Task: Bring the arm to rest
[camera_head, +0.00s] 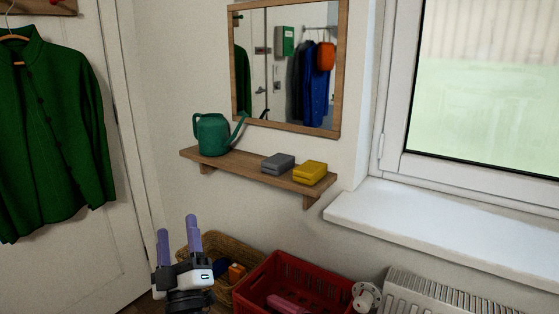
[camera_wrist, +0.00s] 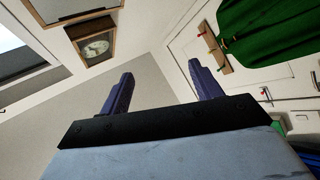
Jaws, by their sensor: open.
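My gripper (camera_head: 178,242) is at the lower left of the head view, with its two purple fingers pointing up. The fingers stand apart with nothing between them. In the wrist view the open gripper (camera_wrist: 157,90) also shows empty, with wall and door behind it. The gripper is below and to the left of the wooden shelf (camera_head: 230,170), in front of the wicker basket (camera_head: 205,243), and touches nothing that I can see. Most of my arm is out of view.
A red crate (camera_head: 262,275) stands right of the gripper, near a radiator (camera_head: 440,295). A green jacket (camera_head: 50,130) hangs left. A mirror (camera_head: 235,60) hangs above the shelf.

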